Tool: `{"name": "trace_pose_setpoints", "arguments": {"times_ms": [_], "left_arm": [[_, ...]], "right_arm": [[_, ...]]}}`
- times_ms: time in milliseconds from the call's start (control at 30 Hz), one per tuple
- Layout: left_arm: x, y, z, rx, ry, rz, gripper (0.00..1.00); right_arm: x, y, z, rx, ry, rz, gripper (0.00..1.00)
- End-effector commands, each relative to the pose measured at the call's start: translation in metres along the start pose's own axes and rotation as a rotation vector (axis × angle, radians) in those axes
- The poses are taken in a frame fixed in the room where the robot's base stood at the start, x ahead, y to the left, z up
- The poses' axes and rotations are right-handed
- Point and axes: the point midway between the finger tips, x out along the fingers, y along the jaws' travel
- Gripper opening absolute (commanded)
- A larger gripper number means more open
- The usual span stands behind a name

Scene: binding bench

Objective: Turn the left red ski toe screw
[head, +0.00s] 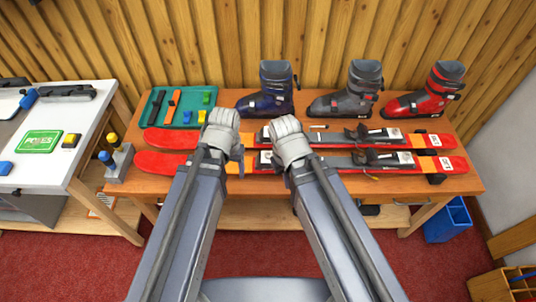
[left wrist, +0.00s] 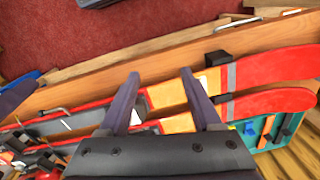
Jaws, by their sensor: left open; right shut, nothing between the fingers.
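Two red skis lie side by side across the bench, a rear ski (head: 172,139) and a front ski (head: 165,162), rounded tips to the left. My left gripper (head: 239,170) is over the skis, left of these parts. In the left wrist view, its fingers (left wrist: 160,78) are apart with the front ski (left wrist: 275,64) beneath and nothing held. My right gripper (head: 297,183) is shut and empty over the skis, right of the left one.
Three boots, one blue (head: 268,101), one grey (head: 345,102) and one red (head: 421,102), stand behind the skis. A green tool tray (head: 187,100) lies at the back left. A blue bin (head: 447,222) is on the floor.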

Motion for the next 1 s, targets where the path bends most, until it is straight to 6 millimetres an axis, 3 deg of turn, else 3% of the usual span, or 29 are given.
{"name": "trace_pose_setpoints", "arguments": {"times_ms": [133, 367, 567, 800, 1000], "left_arm": [[-0.009, -0.022, -0.024, 0.033, 0.024, 0.019, 0.65], [-0.011, -0.016, -0.058, 0.268, 0.037, 0.030, 0.65], [-0.013, 0.009, -0.090, 0.555, 0.034, 0.034, 0.65], [-0.015, 0.060, -0.131, 1.003, 0.025, 0.039, 0.65], [-0.016, 0.085, -0.143, 1.213, 0.019, 0.043, 0.65]], "right_arm": [[-0.010, 0.001, 0.001, 0.000, 0.000, 0.000, 0.00], [-0.013, 0.001, 0.001, 0.000, 0.000, 0.000, 0.00], [-0.013, 0.001, 0.001, 0.000, 0.000, 0.000, 0.00], [-0.013, 0.001, 0.001, 0.000, 0.000, 0.000, 0.00], [-0.013, 0.001, 0.001, 0.000, 0.000, 0.000, 0.00]]}}
